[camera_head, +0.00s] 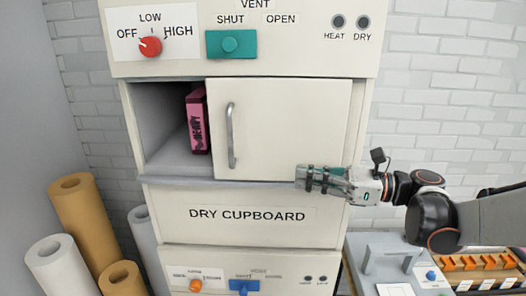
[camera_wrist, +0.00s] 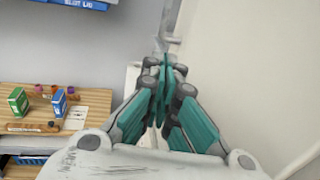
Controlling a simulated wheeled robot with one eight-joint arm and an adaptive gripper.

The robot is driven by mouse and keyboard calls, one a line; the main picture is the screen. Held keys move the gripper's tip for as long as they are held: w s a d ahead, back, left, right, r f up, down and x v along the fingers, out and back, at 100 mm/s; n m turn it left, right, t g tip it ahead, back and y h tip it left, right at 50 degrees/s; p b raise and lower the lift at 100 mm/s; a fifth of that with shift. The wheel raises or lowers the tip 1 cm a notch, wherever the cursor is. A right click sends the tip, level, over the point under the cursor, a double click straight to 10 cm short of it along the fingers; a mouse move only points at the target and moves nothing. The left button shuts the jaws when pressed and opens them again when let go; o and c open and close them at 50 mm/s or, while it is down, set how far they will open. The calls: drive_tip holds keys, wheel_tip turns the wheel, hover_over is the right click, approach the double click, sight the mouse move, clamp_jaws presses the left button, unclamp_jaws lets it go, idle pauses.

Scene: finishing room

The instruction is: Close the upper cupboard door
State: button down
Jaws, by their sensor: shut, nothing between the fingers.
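The upper cupboard's sliding door (camera_head: 286,128) is a cream panel with a vertical grey handle (camera_head: 231,135) near its left edge. It covers the right part of the opening. The left part of the opening (camera_head: 163,120) is uncovered, and a pink box (camera_head: 196,122) stands inside, partly behind the door edge. My gripper (camera_head: 300,178) is in front of the door's lower right part, right of the handle and lower than it. Its fingers point left. In the wrist view my gripper (camera_wrist: 164,68) has its teal fingers together with nothing between them. I cannot tell whether it touches the door.
A control panel with a red knob (camera_head: 150,47) and teal slider (camera_head: 231,44) is above the door. Paper rolls (camera_head: 84,214) stand at lower left. A bench with a grey device (camera_head: 385,262) and an orange rack (camera_head: 480,262) is at lower right.

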sight(233, 168)
drive_tip(key=p+x, duration=0.3)
drive_tip(key=x, duration=1)
drive_tip(key=shift+w+a+p, duration=0.15)
drive_tip(key=shift+a+p, duration=0.15)
drive_tip(key=shift+p, duration=0.05)
drive_tip(key=s+b+x, duration=0.2)
drive_tip(key=b+x, duration=0.1)
drive_tip(key=x, duration=0.8)
drive_tip(key=s+a+b+x, duration=0.1)
drive_tip(key=s+b+x, duration=0.1)
drive_tip(key=x, duration=0.9)
drive_tip(key=shift+b, duration=0.45)
